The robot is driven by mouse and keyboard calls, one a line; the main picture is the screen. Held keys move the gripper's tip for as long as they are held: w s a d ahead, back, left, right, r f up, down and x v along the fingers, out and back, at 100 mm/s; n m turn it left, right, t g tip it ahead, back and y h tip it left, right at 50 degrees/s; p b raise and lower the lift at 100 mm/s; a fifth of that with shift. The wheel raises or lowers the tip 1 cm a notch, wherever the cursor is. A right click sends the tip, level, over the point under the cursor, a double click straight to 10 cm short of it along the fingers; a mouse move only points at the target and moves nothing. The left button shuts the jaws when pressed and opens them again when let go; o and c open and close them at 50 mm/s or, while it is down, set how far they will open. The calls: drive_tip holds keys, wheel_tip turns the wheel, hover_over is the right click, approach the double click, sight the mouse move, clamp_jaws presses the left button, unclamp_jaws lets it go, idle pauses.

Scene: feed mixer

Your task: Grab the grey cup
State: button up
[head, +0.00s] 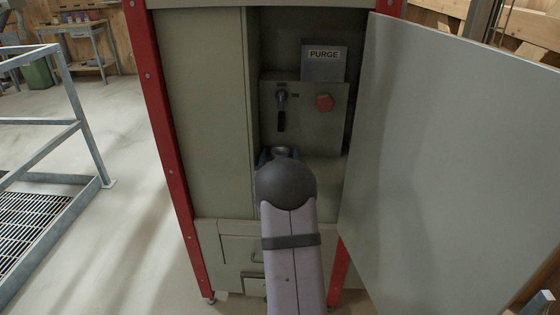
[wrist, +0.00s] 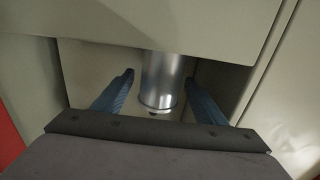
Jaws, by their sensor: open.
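The grey cup (wrist: 162,80) is a shiny metal cylinder in the wrist view, standing between the two blue fingers of my gripper (wrist: 160,77). My gripper is open, with a finger on each side of the cup and a visible gap on both sides. In the head view only a small part of the cup (head: 281,150) shows beyond my dark round wrist, inside the open cabinet below the control panel. Most of my gripper (head: 279,156) and of the cup is hidden there by my arm.
The open cabinet door (head: 450,150) stands close on the right. A metal railing (head: 80,120) is at the left.

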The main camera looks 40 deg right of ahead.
sight(281, 128)
drive_tip(key=shift+x, duration=1.6)
drive_tip(key=c, duration=1.2)
drive_tip(key=shift+s+r, duration=0.1)
drive_tip(key=shift+s+a+r, duration=0.1)
drive_tip(key=shift+a+r, duration=0.1)
drive_tip(key=shift+r, duration=0.15)
wheel_tip(281, 128, up, 7)
drive_tip(key=shift+f, duration=0.15)
drive_tip(key=v, duration=1.9)
drive_tip(key=shift+s+f+b, duration=0.25)
drive_tip(key=shift+b, duration=0.1)
